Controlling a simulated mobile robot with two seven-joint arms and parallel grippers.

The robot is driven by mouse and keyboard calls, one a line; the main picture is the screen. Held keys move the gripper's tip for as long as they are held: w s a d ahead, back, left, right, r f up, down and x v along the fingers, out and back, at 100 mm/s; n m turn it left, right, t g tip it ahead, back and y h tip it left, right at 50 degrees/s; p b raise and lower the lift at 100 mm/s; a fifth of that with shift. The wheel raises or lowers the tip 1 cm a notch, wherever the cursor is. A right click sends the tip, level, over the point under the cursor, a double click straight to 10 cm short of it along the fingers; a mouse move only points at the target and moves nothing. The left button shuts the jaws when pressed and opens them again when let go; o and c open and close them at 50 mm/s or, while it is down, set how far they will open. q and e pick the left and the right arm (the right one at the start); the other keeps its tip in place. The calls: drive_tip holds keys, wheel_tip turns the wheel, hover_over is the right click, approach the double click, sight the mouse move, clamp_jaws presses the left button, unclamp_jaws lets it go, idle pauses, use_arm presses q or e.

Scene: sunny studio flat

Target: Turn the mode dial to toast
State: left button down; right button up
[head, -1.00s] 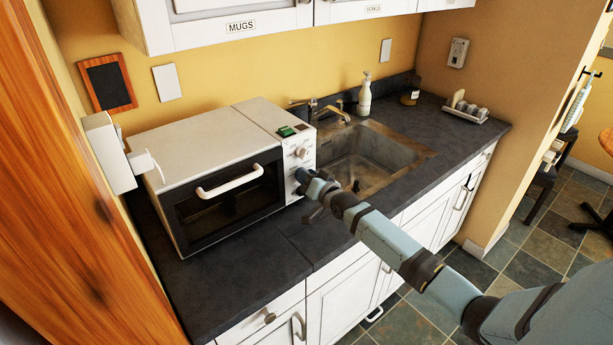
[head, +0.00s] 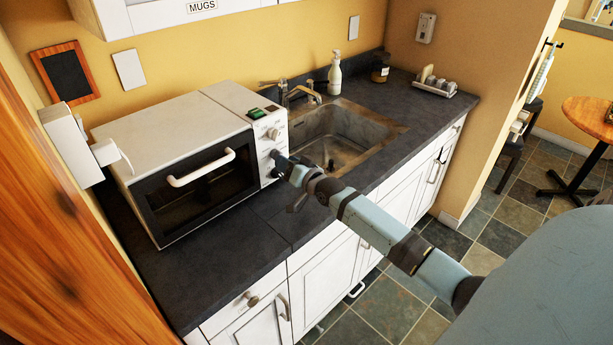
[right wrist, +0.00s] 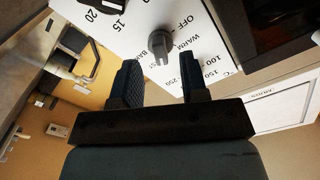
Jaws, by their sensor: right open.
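The white toaster oven (head: 165,135) stands on the dark counter, its control panel at the right of its front. My right gripper (head: 281,163) is at the lower part of this panel. In the right wrist view, the grey mode dial (right wrist: 158,50) stands out from the white panel, ringed by printed words including OFF and WARM. My open right gripper (right wrist: 160,78) has one finger on each side below the dial in the picture, with the dial in line with the gap. I cannot tell whether the fingers touch it. Part of the lettering is hidden or blurred. My left gripper is not in view.
Another knob (head: 273,133) sits higher on the panel. The oven door has a white handle (head: 201,167). A sink (head: 340,135) lies right of the oven, with a soap bottle (head: 335,75) behind it. The counter in front of the oven is clear.

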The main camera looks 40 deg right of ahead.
drive_tip(key=s+b, duration=0.1)
drive_tip(key=s, duration=0.9)
drive_tip(key=shift+s+d, duration=0.2)
drive_tip(key=shift+d, duration=0.2)
drive_tip(key=s+a+f+n+g+p, duration=0.1)
drive_tip(key=s+a+f+n+g, duration=0.1)
drive_tip(key=s+a+f, duration=0.3)
drive_tip(key=s+a+f+n+g+y+p, duration=0.1)
drive_tip(key=s+a+f, duration=0.4)
drive_tip(key=s+a, duration=0.6)
drive_tip(key=s+a+f+n+g+p, duration=0.1)
drive_tip(key=s+a+f+n+g, duration=0.3)
drive_tip(key=s+a, duration=0.4)
drive_tip(key=shift+s+a+f+n+y+p, duration=0.3)
drive_tip(key=shift+s+f+n+p, duration=0.1)
drive_tip(key=shift+f+n, duration=0.25)
drive_tip(key=shift+c, duration=0.2)
